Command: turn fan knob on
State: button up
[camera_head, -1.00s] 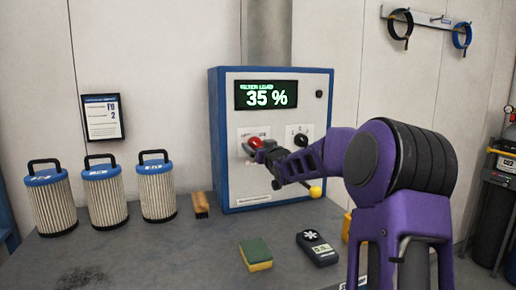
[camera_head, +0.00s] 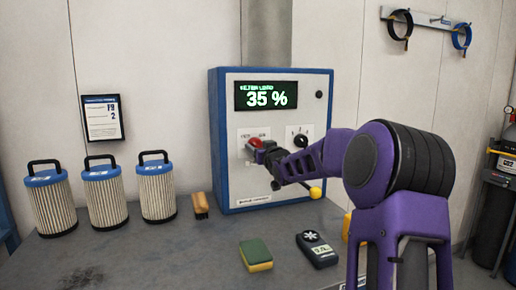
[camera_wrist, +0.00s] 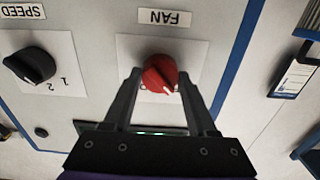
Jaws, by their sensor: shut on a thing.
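The red fan knob (camera_wrist: 159,74) sits on a white plate under the FAN label (camera_wrist: 165,17) in the wrist view, which shows the panel upside down. Its white pointer mark points toward the lower right there. My gripper (camera_wrist: 159,84) has one finger on each side of the knob and is shut on it. In the head view the red knob (camera_head: 255,142) shows on the left of the blue-edged control box (camera_head: 217,140), partly hidden by my gripper (camera_head: 256,150). The box display (camera_head: 266,95) reads 35 %.
A black speed knob (camera_wrist: 29,65) is beside the fan knob. Several filter cartridges (camera_head: 104,200) stand on the bench at left. A brush (camera_head: 200,205), a sponge (camera_head: 256,255) and a handheld meter (camera_head: 317,249) lie in front of the box.

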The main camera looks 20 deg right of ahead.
jog(key=shift+m, duration=0.3)
jog(key=m+p, duration=0.2)
jog(key=m, duration=0.1)
jog(key=shift+r, duration=0.1)
jog(key=m+p, duration=0.2)
jog(key=m, duration=0.3)
jog(key=m+p, duration=0.1)
jog(key=m, duration=0.8)
dwell(0.5)
jog(key=o, duration=1.4)
jog(key=shift+c, duration=0.2)
